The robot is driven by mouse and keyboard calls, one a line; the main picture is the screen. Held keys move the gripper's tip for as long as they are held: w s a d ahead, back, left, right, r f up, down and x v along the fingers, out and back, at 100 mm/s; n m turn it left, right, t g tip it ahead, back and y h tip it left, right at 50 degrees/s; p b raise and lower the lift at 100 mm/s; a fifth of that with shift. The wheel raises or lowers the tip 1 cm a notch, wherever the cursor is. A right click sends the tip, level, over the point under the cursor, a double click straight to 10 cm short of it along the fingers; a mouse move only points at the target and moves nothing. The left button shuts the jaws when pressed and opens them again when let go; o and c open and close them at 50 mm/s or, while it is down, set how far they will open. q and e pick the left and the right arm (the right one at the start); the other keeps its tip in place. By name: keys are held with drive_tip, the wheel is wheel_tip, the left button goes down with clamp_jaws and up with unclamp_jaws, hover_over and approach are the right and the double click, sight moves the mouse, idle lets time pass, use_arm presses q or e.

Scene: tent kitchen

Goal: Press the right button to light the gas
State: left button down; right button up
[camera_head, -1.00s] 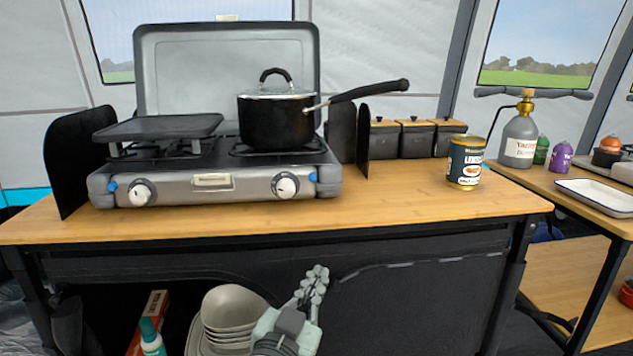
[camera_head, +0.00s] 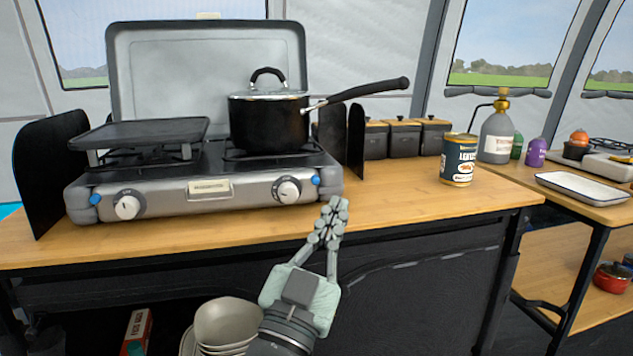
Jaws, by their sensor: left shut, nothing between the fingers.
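The camping stove (camera_head: 210,188) stands on the wooden table with its lid up. Its right button (camera_head: 315,181) is small and blue, at the right end of the front panel, beside the right white knob (camera_head: 289,190). A matching blue left button (camera_head: 95,200) sits by the left knob (camera_head: 127,207). A black pot (camera_head: 268,122) with a lid stands on the right burner; no flame shows. My left gripper (camera_head: 336,206) is shut and empty. In the picture its fingertips are just below and right of the right button, apart from it. My right gripper is not in view.
The pot's long handle (camera_head: 365,92) juts out to the right above the table. A can (camera_head: 458,160) stands on the table's (camera_head: 400,196) right side. The table front between stove and can is clear. Bowls (camera_head: 225,325) sit on the shelf below.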

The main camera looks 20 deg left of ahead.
sight(315, 180)
use_arm(q)
drive_tip(key=w+a, duration=0.1)
drive_tip(key=w, duration=0.1)
drive_tip(key=w+a, duration=0.2)
drive_tip(key=w, duration=0.1)
drive_tip(key=shift+w+a, duration=0.3)
drive_tip(key=shift+a, duration=0.1)
drive_tip(key=shift+w+a+p, duration=0.2)
drive_tip(key=shift+w+p, duration=0.1)
drive_tip(key=shift+w, duration=0.05)
drive_tip(key=shift+w+a, duration=0.4)
drive_tip(key=shift+w, duration=0.15)
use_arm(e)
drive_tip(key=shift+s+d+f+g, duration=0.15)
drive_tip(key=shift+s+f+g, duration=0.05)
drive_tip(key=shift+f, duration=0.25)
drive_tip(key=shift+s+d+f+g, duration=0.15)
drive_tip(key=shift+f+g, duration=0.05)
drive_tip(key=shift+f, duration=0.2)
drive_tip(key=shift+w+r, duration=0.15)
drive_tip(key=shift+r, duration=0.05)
use_arm(q)
drive_tip(key=shift+w+a, duration=0.1)
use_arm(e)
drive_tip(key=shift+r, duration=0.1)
use_arm(q)
drive_tip(key=shift+w+a, duration=0.15)
drive_tip(key=shift+r, duration=0.1)
